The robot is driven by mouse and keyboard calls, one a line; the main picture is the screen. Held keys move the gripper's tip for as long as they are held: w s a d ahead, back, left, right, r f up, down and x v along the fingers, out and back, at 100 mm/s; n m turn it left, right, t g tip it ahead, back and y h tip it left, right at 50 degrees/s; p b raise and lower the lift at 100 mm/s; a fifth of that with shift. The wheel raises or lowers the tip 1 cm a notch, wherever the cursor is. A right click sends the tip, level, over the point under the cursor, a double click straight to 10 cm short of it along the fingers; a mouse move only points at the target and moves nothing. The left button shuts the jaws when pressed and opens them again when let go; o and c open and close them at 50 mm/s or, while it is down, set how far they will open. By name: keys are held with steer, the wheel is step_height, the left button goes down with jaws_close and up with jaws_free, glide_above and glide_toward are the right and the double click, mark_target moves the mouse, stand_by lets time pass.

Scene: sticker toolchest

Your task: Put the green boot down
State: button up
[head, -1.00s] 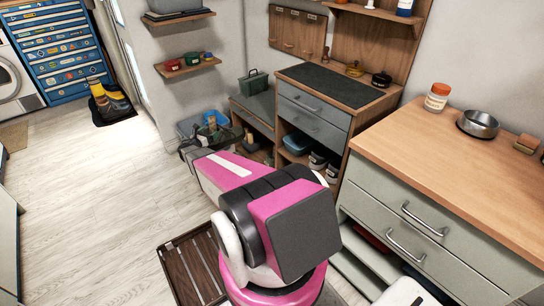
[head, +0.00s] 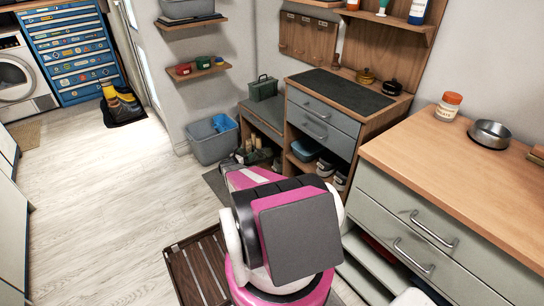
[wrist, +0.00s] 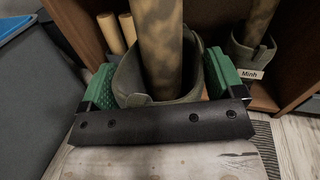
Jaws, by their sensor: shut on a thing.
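In the wrist view my gripper (wrist: 158,88) has its two green-padded fingers on either side of an olive-green boot (wrist: 128,80), closed on its upper shaft. The boot is roughly upright, and a mottled tan cylinder (wrist: 160,45) stands up out of its opening. Its foot is hidden, so I cannot tell whether it touches the surface below. A similar boot (wrist: 250,55) with a "Minh" label stands to the right, also with a mottled cylinder. In the head view my arm reaches toward the low bench, and the gripper is mostly hidden there.
The low bench (head: 262,118) has a wooden cubby (wrist: 215,20) around the boots. Pale cylinders (wrist: 117,32) stand behind on the left. A blue-grey bin (head: 212,148) stands left of the bench. A slatted rack (head: 195,270) lies on the floor. Open floor lies to the left.

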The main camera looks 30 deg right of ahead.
glide_above(267, 150)
steer(key=shift+a+r, duration=0.1)
steer(key=shift+a, duration=0.2)
steer(key=shift+d+f, duration=0.1)
steer(key=shift+f, duration=3.25)
steer(key=shift+d+f, duration=0.15)
steer(key=shift+f, duration=0.05)
steer(key=o, duration=1.3)
steer(key=shift+s, duration=0.1)
steer(key=shift+o, duration=0.2)
